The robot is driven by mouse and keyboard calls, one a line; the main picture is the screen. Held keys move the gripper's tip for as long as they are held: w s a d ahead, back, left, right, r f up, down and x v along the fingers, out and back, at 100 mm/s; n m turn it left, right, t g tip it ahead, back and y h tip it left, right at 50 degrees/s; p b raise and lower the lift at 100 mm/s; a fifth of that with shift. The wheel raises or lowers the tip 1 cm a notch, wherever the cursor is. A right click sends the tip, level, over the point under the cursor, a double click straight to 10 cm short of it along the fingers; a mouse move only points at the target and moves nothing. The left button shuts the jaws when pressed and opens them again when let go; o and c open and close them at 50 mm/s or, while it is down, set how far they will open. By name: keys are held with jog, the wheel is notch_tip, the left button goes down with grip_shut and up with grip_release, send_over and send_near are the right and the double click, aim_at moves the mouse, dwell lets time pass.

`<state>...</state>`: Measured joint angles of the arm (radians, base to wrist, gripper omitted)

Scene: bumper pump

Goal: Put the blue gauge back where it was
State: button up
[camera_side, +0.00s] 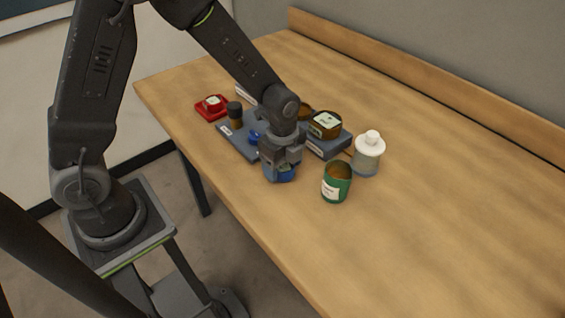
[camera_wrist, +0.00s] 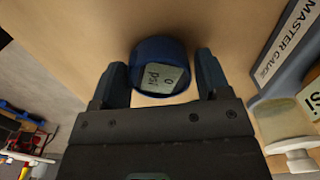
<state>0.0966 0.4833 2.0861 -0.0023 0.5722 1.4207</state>
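The blue gauge (camera_wrist: 148,52) is round, with a pale face reading "0 psi"; it sits between my fingertips in the wrist view. In the side view it is the blue body (camera_side: 281,175) directly under my gripper (camera_side: 284,158), low over the front part of the table. My gripper (camera_wrist: 163,72) has one finger on each side of the gauge. The left finger looks against it and a thin gap seems to show at the right, so firm contact is unclear. Whether the gauge rests on the table is hidden.
A grey holder labelled "MASTER GAUGE" (camera_wrist: 288,42) is at right in the wrist view. A grey-blue tray (camera_side: 238,146), red dish (camera_side: 201,107), dark-capped jar (camera_side: 236,117), brown round item (camera_side: 325,124), green can (camera_side: 338,184) and white-capped bottle (camera_side: 368,155) surround my gripper. The right tabletop is clear.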

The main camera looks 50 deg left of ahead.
jog(key=shift+o, duration=1)
notch_tip(320, 180, up, 12)
jog(key=f, duration=0.1)
jog(key=s+a+r+n+t, duration=0.1)
jog(key=s+r+n+t, duration=0.1)
jog(key=s+r+n, duration=0.4)
jog(key=s+a+r+n+t, duration=0.2)
jog(key=s+r+n, duration=0.3)
jog(key=s+n, duration=0.5)
jog(key=shift+a+r+n+t, duration=0.25)
jog(key=shift+r+n+t, duration=0.1)
jog(key=shift+n+t, duration=0.4)
